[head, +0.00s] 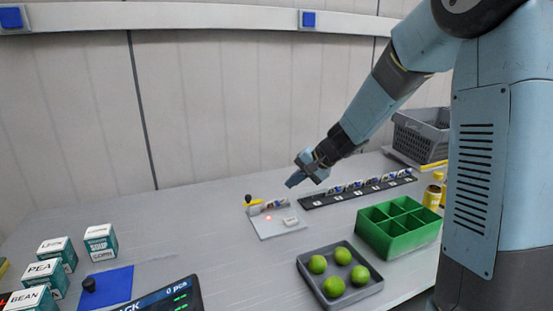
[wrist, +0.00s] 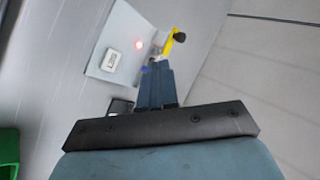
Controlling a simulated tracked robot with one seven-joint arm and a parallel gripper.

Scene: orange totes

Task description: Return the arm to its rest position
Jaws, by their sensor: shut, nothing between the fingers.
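My gripper (head: 293,181) is at the end of my arm, which reaches in from the right. It hangs in the air above the table, near the light grey plate (head: 274,230). Its fingers are together with nothing between them. In the wrist view my gripper (wrist: 157,72) points toward the plate (wrist: 104,67) and a yellow-handled part with a black knob (wrist: 180,38).
A green divided box (head: 396,229), a grey tray (head: 306,265) with several green balls and a black strip of small parts (head: 326,199) stand to the right. Boxes (head: 100,241), a blue mat (head: 112,284) and a display (head: 172,299) are at the left. The left-middle table is clear.

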